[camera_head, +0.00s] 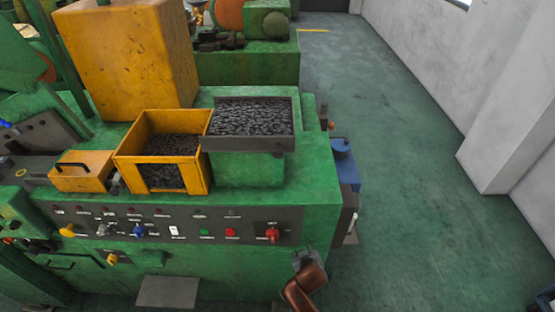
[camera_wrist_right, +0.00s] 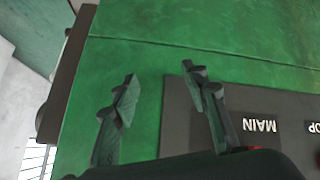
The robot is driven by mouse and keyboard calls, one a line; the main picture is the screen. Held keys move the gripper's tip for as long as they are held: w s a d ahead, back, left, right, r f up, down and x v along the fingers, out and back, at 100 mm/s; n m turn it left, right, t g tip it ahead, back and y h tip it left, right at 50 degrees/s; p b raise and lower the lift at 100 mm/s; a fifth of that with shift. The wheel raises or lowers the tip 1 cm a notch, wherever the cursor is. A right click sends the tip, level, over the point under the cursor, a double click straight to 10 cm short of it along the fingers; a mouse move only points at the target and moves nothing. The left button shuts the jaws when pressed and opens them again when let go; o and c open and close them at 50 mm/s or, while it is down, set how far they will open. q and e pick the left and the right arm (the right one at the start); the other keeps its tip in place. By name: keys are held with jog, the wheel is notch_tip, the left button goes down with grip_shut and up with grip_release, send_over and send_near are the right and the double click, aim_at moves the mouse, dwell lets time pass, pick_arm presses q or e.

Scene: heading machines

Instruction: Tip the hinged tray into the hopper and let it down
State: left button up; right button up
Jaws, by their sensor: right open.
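The hinged tray (camera_head: 249,144) is a grey, shallow tray filled with dark small parts. It sits level on a green block at the right of the machine top. The hopper (camera_head: 126,160) is an orange open box just left of the tray, with dark parts inside. My right arm shows at the bottom of the head view near the panel's right end, its gripper only partly visible. In the right wrist view, my right gripper (camera_wrist_right: 160,75) is open and empty, with its two dark fingers spread over the green surface beside the MAIN label. My left gripper is out of view.
The control panel (camera_head: 172,225) with knobs and buttons runs along the machine's front below the tray and hopper. A tall orange housing (camera_head: 128,55) stands behind the hopper. A blue part (camera_head: 344,160) sits at the machine's right side. Open floor lies further right.

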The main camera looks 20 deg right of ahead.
aim_at(278, 155)
jog(key=w+a+r+m+t+h+p, duration=0.1)
jog(key=a+r+m+t, duration=0.15)
jog(key=r, duration=1.35)
jog(key=a+r+m+t+h, duration=0.1)
jog(key=a+r+t, duration=0.3)
jog(key=r, duration=1.1)
jog(key=w+a+r+m+t+h+p, duration=0.1)
jog(key=a+r+t, duration=0.2)
jog(key=r, duration=1.3)
jog(key=shift+g, duration=0.25)
jog(key=x, duration=0.6)
jog(key=shift+w+a+f+p, duration=0.1)
jog(key=shift+f+p, duration=0.15)
jog(key=shift+p, duration=0.1)
jog(key=shift+w+f, duration=0.1)
jog(key=shift+w, duration=0.35)
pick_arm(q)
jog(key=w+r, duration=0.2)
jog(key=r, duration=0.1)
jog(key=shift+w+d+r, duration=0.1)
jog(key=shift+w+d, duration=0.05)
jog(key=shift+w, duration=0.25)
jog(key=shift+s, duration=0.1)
pick_arm(e)
grip_shut()
